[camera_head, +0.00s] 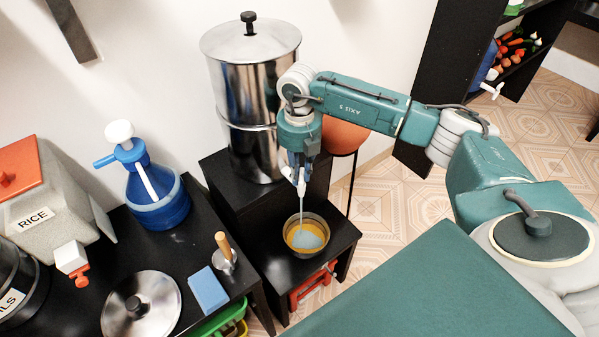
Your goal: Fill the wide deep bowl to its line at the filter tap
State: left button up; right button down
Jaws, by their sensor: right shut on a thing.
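The wide deep bowl (319,247) stands upright on the low black step below the steel filter (236,100). Its inside shows a yellow-orange band and a pale blue pool of water at the bottom. A thin stream falls from the filter tap into the bowl. My right gripper (298,176) is at the tap, above the bowl, and is shut on the tap. The gripper hides most of the tap. The fill line cannot be told apart clearly from the band. My left gripper is not in view.
Left of the step, a black counter holds a blue pump jug (158,205), a rice box (40,195), a steel lid (141,305), a blue sponge (208,290) and a wooden-handled tool (225,250). Tiled floor lies open to the right.

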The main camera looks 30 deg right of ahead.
dwell(0.3)
jog(key=c, duration=1.6)
grip_release()
jog(key=shift+r, duration=0.1)
notch_tip(320, 180, up, 12)
